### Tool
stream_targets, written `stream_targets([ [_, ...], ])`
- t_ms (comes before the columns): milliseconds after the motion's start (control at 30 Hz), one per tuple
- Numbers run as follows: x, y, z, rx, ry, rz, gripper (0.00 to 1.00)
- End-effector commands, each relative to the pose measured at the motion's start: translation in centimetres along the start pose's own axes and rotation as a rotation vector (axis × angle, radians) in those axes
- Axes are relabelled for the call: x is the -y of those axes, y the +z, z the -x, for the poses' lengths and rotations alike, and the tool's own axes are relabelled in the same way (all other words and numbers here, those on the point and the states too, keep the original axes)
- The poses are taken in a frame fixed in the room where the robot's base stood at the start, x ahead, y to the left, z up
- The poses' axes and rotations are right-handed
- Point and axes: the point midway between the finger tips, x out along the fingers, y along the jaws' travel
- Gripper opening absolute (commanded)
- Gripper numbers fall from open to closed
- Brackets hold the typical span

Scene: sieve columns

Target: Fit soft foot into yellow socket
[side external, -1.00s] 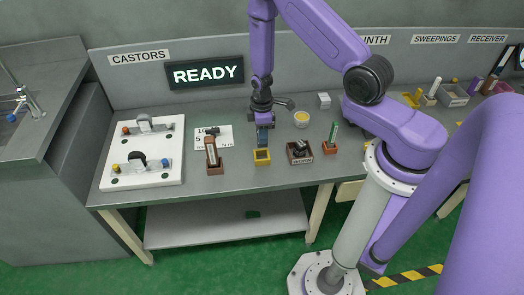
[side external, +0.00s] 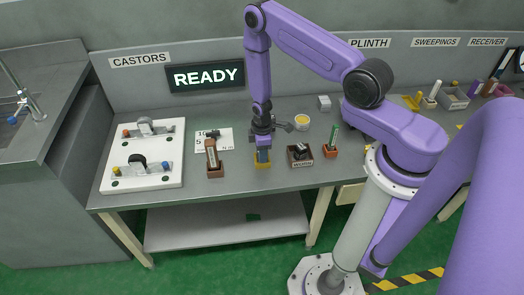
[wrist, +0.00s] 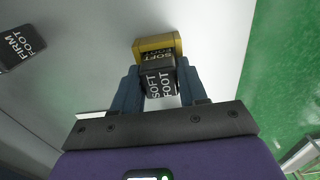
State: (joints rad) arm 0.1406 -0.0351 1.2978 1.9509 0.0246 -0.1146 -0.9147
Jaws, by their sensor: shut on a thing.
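The soft foot (wrist: 160,86) is a dark block with white "SOFT FOOT" lettering. In the wrist view it sits between the blue fingers of my gripper (wrist: 156,80), which is shut on it. The yellow socket (wrist: 158,42) is right beyond the foot, and the foot overlaps its opening. In the side view the socket (side external: 262,165) stands on the bench directly below my gripper (side external: 263,153). The fingers hide most of the foot there. I cannot tell how deep the foot sits in the socket.
A dark "FIRM FOOT" block (wrist: 20,46) lies apart at the upper left of the wrist view. In the side view, a brown holder (side external: 215,171) is left of the socket, and a brown tray (side external: 300,161) and orange pot (side external: 330,151) are to its right. A white castor board (side external: 150,178) lies farther left.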

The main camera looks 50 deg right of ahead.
Motion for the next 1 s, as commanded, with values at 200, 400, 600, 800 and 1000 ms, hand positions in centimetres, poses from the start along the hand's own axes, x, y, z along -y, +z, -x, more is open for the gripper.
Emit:
stream_targets([
  [200, 0.1, 0.0, -0.3, 0.001, -0.001, 0.000, 0.49],
  [400, 0.0, 0.0, -0.3, 0.001, -0.001, 0.000, 0.68],
  [600, 0.0, 0.0, -0.1, 0.000, 0.000, 0.000, 0.68],
  [800, -0.1, -0.1, 1.6, -0.001, 0.002, 0.001, 0.68],
  [1000, -0.1, -0.1, 4.6, -0.002, 0.002, 0.000, 0.68],
])
